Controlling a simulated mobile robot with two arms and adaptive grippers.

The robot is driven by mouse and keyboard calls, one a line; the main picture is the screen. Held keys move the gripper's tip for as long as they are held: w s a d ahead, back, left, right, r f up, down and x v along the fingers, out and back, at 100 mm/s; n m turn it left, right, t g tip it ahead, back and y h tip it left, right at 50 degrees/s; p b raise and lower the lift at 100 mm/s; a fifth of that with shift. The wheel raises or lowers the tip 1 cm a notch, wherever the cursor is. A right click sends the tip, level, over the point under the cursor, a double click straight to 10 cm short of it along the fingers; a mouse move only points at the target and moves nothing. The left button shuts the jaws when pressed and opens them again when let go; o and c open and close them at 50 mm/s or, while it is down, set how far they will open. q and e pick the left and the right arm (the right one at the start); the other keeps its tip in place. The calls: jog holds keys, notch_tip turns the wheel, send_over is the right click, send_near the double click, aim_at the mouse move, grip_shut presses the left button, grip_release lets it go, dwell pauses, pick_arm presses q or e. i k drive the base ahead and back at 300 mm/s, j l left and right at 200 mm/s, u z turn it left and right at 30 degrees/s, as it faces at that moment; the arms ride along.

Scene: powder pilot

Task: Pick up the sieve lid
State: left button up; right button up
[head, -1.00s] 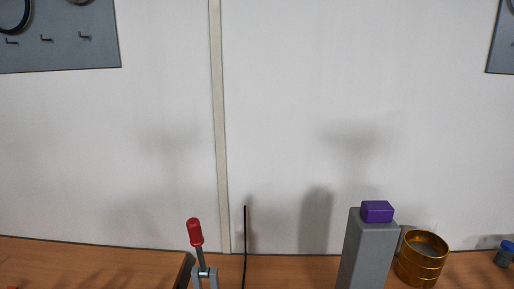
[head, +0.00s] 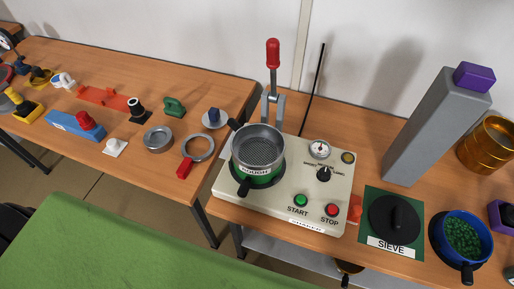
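The sieve lid (head: 383,222) is a round black disc with an upright black handle on top. It lies on a green mat (head: 416,197) marked "SIEVE", to the right of the shaker machine. An open sieve pan (head: 258,145) with a mesh floor and black handles sits on the shaker (head: 265,205). Neither of my grippers is in view, and nothing touches the lid.
A tall grey block with a purple top (head: 440,118) stands behind the lid. A blue pan of green granules (head: 462,236) is to its right, a brass sieve stack (head: 488,145) behind that. A red-knobbed lever (head: 273,60) rises behind the shaker. A green surface (head: 110,240) fills the lower left.

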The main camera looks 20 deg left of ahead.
aim_at(392, 218)
jog(key=z, duration=1.05)
jog(key=u, duration=1.6)
jog(key=z, duration=1.5)
jog(key=k+l+z, duration=0.15)
jog(key=l+z, duration=0.1)
jog(key=l, duration=0.15)
